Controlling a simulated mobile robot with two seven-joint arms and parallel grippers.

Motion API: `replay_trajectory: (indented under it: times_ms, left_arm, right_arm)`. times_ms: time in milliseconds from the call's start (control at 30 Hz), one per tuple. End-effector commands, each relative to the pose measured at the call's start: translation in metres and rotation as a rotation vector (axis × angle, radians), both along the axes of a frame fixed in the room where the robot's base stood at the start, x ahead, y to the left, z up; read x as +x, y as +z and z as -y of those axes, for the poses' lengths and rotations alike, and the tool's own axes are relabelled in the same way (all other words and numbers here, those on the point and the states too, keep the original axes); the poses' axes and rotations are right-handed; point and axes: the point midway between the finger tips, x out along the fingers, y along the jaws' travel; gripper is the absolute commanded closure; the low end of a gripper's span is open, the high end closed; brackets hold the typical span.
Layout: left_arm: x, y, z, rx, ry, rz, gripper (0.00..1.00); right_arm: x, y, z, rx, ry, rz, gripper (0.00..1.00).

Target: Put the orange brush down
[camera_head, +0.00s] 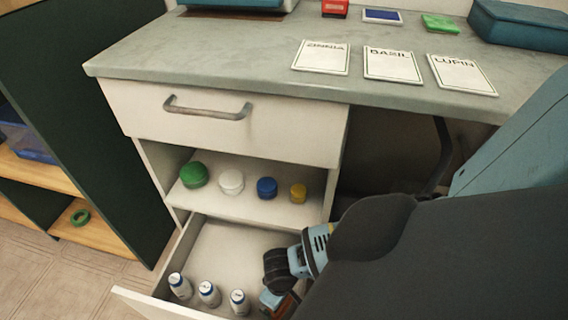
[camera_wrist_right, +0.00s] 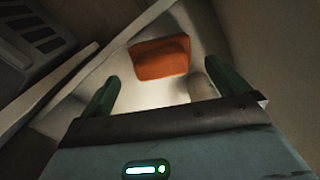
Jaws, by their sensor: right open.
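The orange brush shows as an orange block (camera_wrist_right: 161,57) on the pale drawer floor in the right wrist view. It lies beyond and between my spread fingertips, with a gap on both sides. In the head view only a small orange patch shows under my right wrist, at the front of the open bottom drawer (camera_head: 222,245). My right gripper (camera_wrist_right: 160,88) is open and reaches down into this drawer; the head view mostly hides its fingers behind my arm. My left gripper is in neither view.
Several white bottles (camera_head: 208,293) stand along the drawer's front. Green (camera_head: 194,175), white, blue and yellow lids sit on the shelf above. A closed drawer with a handle (camera_head: 207,110) is above that. Cards (camera_head: 392,64) lie on the worktop (camera_head: 220,55). A dark cabinet stands left.

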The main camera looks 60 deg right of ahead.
Motion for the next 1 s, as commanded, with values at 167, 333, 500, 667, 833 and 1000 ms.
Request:
replay_trajectory:
  times_ms: [167,333,500,667,833,1000]
  left_arm:
    - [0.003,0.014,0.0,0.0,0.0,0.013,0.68]
    - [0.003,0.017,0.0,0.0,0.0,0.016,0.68]
    - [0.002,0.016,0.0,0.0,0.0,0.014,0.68]
    - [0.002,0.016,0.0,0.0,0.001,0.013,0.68]
    - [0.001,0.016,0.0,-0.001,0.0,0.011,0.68]
    - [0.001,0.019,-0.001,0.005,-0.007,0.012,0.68]
  right_arm:
    - [0.0,0.023,0.0,0.0,0.0,0.0,0.0]
    - [0.0,0.028,0.0,0.0,0.0,-0.001,0.0]
    - [0.0,0.028,0.0,0.0,0.0,-0.002,0.0]
    - [0.0,0.028,0.0,0.0,0.0,-0.002,0.0]
    - [0.0,0.028,0.0,0.0,0.0,-0.001,0.0]
    - [-0.004,0.033,0.0,0.0,0.009,-0.003,0.0]
